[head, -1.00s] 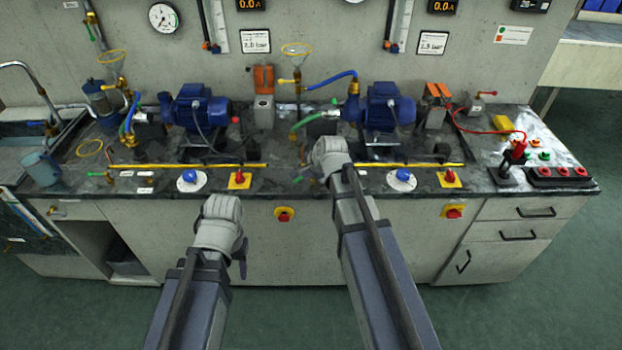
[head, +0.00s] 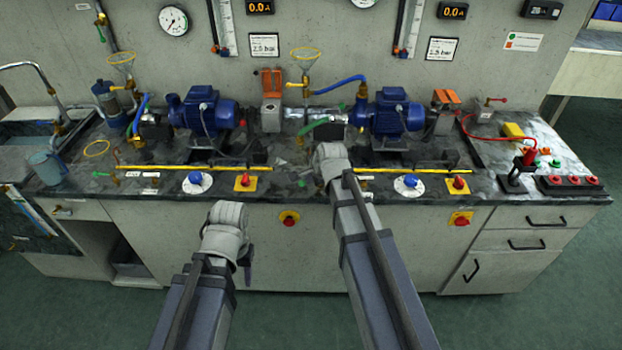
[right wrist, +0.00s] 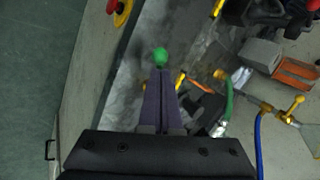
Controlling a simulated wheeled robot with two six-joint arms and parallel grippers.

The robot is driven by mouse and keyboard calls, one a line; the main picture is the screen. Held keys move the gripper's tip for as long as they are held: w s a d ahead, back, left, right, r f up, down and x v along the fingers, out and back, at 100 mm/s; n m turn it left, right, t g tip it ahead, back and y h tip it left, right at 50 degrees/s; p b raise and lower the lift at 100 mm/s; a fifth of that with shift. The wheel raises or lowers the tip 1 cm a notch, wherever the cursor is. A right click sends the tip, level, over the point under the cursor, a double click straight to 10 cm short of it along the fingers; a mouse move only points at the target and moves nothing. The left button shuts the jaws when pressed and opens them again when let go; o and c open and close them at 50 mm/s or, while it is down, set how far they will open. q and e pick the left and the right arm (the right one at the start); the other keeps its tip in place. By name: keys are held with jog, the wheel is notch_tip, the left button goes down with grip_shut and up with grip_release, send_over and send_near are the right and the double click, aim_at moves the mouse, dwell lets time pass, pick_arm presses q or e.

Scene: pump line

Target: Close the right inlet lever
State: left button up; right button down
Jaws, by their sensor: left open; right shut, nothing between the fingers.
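The right inlet lever shows its round green knob (right wrist: 160,55) in the right wrist view, just beyond my fingertips. My right gripper (right wrist: 161,74) is shut with nothing between its fingers, and points at the knob. Whether it touches the knob I cannot tell. The rest of the lever is hidden behind the fingers. In the head view my right wrist hides most of this spot at the bench's front edge; a small green bit (head: 301,183) shows left of it. My left gripper (head: 246,270) is open, low in front of the bench and away from the levers.
Two blue pumps (head: 204,113) stand at the back of the bench. In the right wrist view, a green hose (right wrist: 228,98) and a yellow valve handle (right wrist: 296,104) lie right of my fingers. A red emergency knob (right wrist: 119,14) sits on the bench front. The floor is clear.

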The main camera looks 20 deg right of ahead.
jog(key=shift+w, duration=0.1)
jog(key=shift+w+a+m+h, duration=0.2)
jog(key=shift+m+h, duration=0.1)
jog(key=shift+m, duration=0.25)
jog(key=shift+w+a+m+h, duration=0.15)
jog(key=shift+m+h, duration=0.15)
jog(key=shift+m, duration=0.25)
jog(key=shift+w, duration=0.55)
jog(key=shift+s, duration=0.1)
jog(key=shift+s+d, duration=0.5)
jog(key=shift+s, duration=0.05)
